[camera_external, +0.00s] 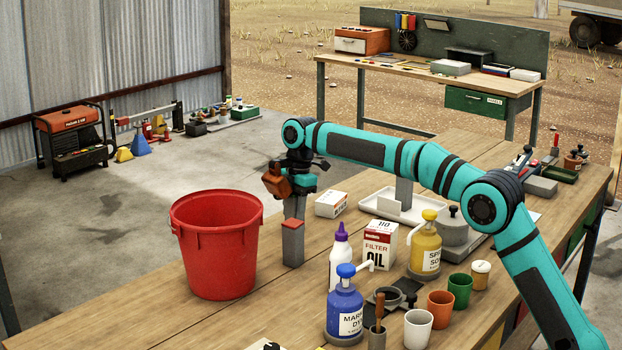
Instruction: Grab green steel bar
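I cannot make out a green steel bar in this view. A grey upright bar with a red top (293,246) stands on the wooden workbench (130,322), just right of the red bucket. My gripper (294,214) points down directly over this bar, its tip at or just above the red top. I cannot tell whether they touch. The fingers are seen edge-on, so their opening is hidden. An orange-brown block (276,181) shows at the left of my wrist; I cannot tell whether it is part of the gripper.
The large red bucket (215,255) is close on the left. A small white box (331,204), a white tray (385,207), an oil filter box (379,244), a purple-capped bottle (340,262) and a blue pump bottle (345,308) crowd the right. The bench's front left is clear.

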